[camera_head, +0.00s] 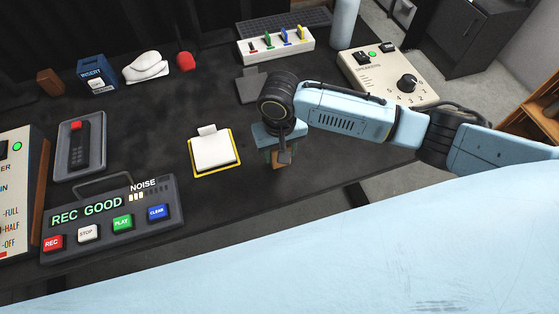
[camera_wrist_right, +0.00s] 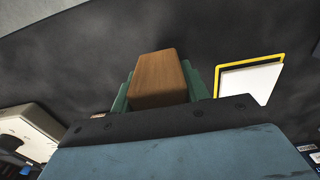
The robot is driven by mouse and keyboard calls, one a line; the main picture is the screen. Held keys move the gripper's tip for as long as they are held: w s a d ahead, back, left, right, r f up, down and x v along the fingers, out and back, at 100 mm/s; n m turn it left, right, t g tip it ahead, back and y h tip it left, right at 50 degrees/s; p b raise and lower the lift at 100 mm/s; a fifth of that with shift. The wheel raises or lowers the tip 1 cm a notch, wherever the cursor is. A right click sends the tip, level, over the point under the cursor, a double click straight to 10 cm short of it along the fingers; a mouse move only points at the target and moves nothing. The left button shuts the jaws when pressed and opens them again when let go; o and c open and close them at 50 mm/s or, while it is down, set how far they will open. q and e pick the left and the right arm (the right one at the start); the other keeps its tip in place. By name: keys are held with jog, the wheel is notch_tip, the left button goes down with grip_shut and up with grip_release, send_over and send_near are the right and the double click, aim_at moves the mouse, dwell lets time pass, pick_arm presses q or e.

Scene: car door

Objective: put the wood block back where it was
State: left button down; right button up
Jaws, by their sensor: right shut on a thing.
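My right gripper (camera_head: 279,157) reaches in from the right and points down over the dark table, just right of the yellow-edged pad. In the right wrist view its green fingers (camera_wrist_right: 160,92) are shut on a brown wood block (camera_wrist_right: 158,75), one finger on each side. In the head view the block is mostly hidden by the gripper. I cannot tell whether the block touches the table. My left gripper is not in view.
The yellow-edged white pad (camera_head: 213,151) lies left of the gripper. A recorder with coloured buttons (camera_head: 110,217) stands at the front left. Another brown block (camera_head: 50,82) sits at the back left. A switch strip (camera_head: 275,45) and knob box (camera_head: 388,77) stand behind. The dark table (camera_head: 160,115) is clear mid-left.

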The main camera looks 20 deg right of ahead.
notch_tip(320, 180, down, 4)
jog(key=shift+r+b, duration=0.1)
jog(key=shift+b, duration=0.35)
jog(key=shift+f, duration=0.3)
jog(key=shift+r, duration=0.1)
jog(key=o, duration=1.3)
notch_tip(320, 180, up, 12)
jog(key=p, duration=0.2)
jog(key=shift+p, duration=0.4)
